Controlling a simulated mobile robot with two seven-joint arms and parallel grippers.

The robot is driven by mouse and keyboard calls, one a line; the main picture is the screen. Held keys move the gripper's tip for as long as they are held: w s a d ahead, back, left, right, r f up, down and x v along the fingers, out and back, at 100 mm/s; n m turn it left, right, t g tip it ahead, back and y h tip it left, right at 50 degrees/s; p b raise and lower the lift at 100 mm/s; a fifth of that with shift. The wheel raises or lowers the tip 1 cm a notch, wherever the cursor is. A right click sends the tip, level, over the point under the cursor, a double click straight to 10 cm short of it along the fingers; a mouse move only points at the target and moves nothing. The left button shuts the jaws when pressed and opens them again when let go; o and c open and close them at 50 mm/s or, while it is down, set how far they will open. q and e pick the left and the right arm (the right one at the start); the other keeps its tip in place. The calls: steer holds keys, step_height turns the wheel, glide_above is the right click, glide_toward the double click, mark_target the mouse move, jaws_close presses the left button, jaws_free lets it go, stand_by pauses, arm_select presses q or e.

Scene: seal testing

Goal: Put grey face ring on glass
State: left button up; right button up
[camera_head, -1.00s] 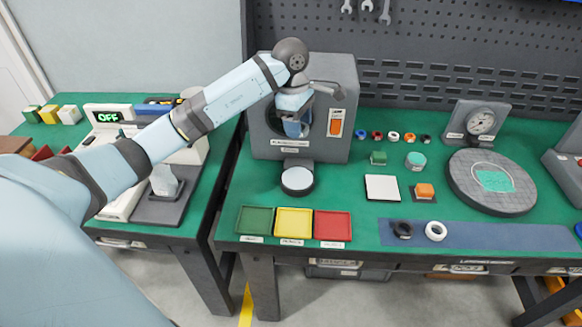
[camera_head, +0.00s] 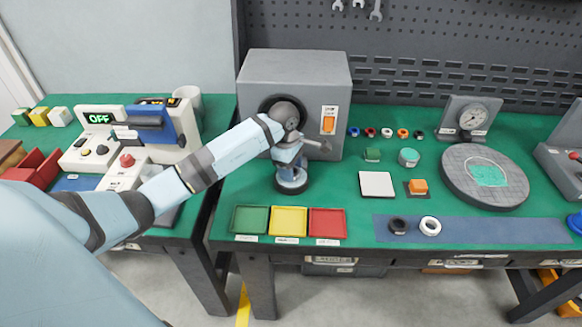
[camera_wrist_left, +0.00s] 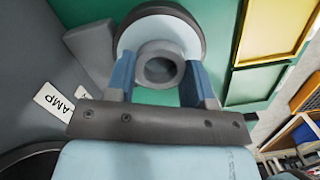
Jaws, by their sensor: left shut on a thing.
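My left gripper (camera_head: 290,170) points down over the round stand in front of the grey lamp box. In the left wrist view, its two blue fingers (camera_wrist_left: 160,82) are shut on the grey face ring (camera_wrist_left: 160,65). The pale round glass (camera_wrist_left: 137,38) with its dark rim lies directly beneath the ring. I cannot tell whether the ring touches the glass. In the head view the gripper hides the ring and most of the glass; the stand's dark rim (camera_head: 291,188) shows below it. My right gripper is not in view.
The grey lamp box (camera_head: 295,68) stands close behind. Green (camera_head: 250,232), yellow (camera_head: 289,235) and red (camera_head: 328,236) trays lie in front near the table edge. A black ring (camera_head: 397,225) and a white ring (camera_head: 430,226) lie on a blue strip. A round grey plate (camera_head: 455,187) is at right.

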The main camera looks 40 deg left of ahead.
arm_select(q)
steer(key=shift+r, duration=0.1)
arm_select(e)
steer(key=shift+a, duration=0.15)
arm_select(q)
steer(key=o, duration=1)
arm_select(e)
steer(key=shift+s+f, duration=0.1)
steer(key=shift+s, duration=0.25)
arm_select(q)
steer(key=shift+a+r, duration=0.1)
steer(key=shift+r, duration=0.3)
steer(key=r, duration=0.3)
steer(key=a+r, duration=0.1)
steer(key=r, duration=0.7)
steer(key=shift+s+a+r, duration=0.1)
steer(key=shift+a, duration=0.05)
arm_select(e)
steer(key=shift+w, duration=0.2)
